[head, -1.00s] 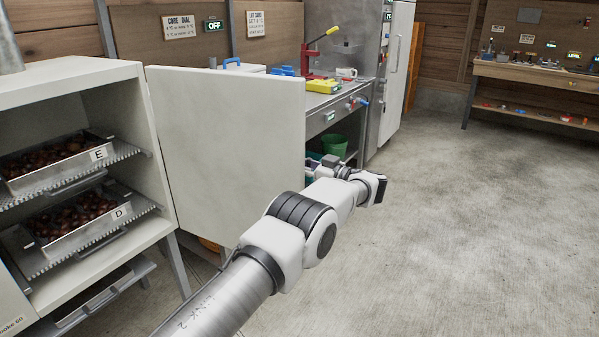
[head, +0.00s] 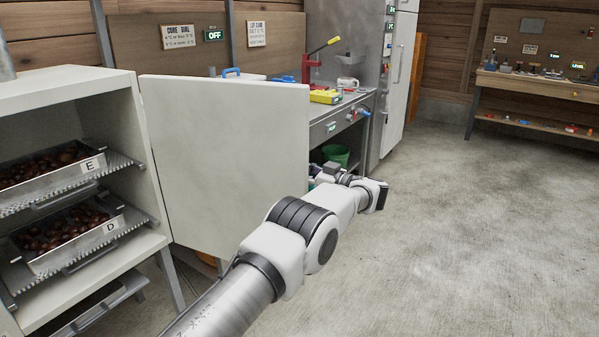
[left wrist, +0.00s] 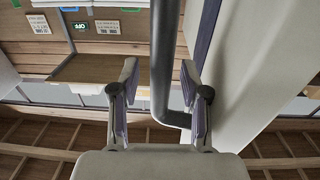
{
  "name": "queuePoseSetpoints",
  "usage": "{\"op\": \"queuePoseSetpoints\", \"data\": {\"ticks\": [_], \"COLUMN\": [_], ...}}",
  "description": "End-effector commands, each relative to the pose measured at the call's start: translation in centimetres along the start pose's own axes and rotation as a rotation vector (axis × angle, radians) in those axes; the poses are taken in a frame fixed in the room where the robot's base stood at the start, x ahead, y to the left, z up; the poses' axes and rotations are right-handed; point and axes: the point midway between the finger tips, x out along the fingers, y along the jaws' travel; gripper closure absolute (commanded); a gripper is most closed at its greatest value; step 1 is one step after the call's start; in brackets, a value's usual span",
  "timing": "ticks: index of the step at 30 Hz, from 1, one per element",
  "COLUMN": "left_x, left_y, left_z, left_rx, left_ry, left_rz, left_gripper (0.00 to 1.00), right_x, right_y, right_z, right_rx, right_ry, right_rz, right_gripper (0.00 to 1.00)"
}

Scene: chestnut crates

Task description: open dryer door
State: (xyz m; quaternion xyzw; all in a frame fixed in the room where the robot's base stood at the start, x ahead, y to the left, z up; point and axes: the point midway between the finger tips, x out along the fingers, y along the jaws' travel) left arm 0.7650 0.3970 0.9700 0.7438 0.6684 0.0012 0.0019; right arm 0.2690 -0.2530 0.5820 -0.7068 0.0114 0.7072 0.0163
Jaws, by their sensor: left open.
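The dryer (head: 58,80) is a pale cabinet at the left of the head view. Its white door (head: 225,150) stands wide open, and the shelves inside are exposed. My left arm reaches past the door's lower right part, with its left gripper (head: 328,172) by the far face of the door's free edge, partly hidden. In the left wrist view the open left gripper (left wrist: 158,75) has a finger on each side of the dark door handle (left wrist: 163,60). The handle bends into the door (left wrist: 262,70) at the right. My right gripper is in neither view.
Tray E (head: 40,178) and tray D (head: 58,250) hold chestnuts inside the dryer. A workbench (head: 345,112) with a yellow item (head: 325,97) and a steel cabinet (head: 390,80) stand behind the door. The concrete floor (head: 460,230) at right is clear.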

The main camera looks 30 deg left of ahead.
Motion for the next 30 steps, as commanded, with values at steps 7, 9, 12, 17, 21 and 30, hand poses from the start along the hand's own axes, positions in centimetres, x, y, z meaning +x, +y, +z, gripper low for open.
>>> {"op": "queuePoseSetpoints", "data": {"ticks": [7,9,12,17,21,30], "left_x": [-0.4,-1.3,-3.3,-7.6,-10.5,-12.0], "left_y": [0.0,0.1,0.1,0.1,0.1,0.0], "left_z": [0.0,0.0,0.0,0.1,0.1,0.0], "left_rx": [-0.001,-0.001,0.000,-0.001,-0.002,0.000], "left_ry": [0.001,0.001,0.001,0.001,0.000,0.000], "left_rz": [0.001,0.002,0.003,0.004,0.002,-0.001], "left_gripper": [0.55,0.55,0.55,0.55,0.55,0.55], "right_x": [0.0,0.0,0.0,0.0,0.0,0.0], "right_y": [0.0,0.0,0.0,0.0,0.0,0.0], "right_z": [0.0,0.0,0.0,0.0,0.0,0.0], "right_rx": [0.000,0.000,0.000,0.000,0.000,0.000], "right_ry": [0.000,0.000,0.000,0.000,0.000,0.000], "right_rz": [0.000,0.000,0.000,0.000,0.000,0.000], "right_gripper": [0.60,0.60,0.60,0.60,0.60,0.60]}}
